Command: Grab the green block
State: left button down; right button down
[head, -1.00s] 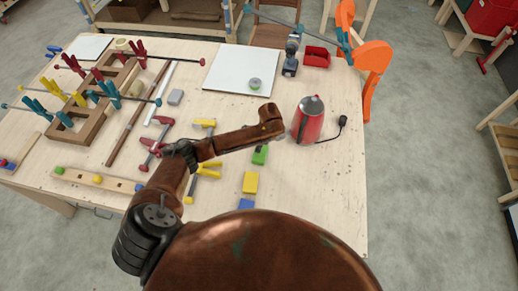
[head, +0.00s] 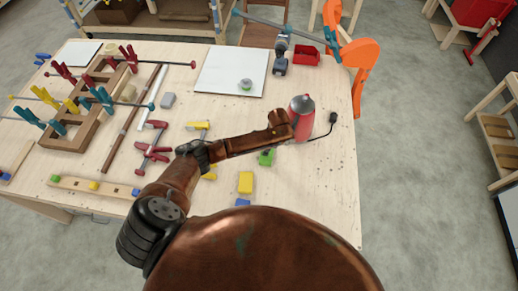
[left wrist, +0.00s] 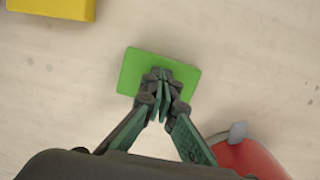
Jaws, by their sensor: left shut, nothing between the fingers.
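The green block (head: 265,159) lies on the wooden table, just beyond the yellow block and below the forearm end in the head view. In the left wrist view the green block (left wrist: 136,72) sits behind the fingertips of my left gripper (left wrist: 161,95). The fingers are shut with nothing between them and cover part of the block's face. I cannot tell whether they touch it. In the head view my wrist hides most of the gripper. My right gripper is not in view.
A yellow block (head: 246,182) and a blue block (head: 243,202) lie nearer. Clamps and a wooden frame (head: 72,133) fill the left side.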

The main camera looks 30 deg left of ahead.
pick_arm(q)
jog(key=d, duration=0.3)
jog(key=w+d, duration=0.1)
jog(key=shift+d+f, duration=0.2)
jog(key=shift+f, duration=0.05)
jog(key=shift+w+d, duration=0.2)
jog(key=shift+d, duration=0.2)
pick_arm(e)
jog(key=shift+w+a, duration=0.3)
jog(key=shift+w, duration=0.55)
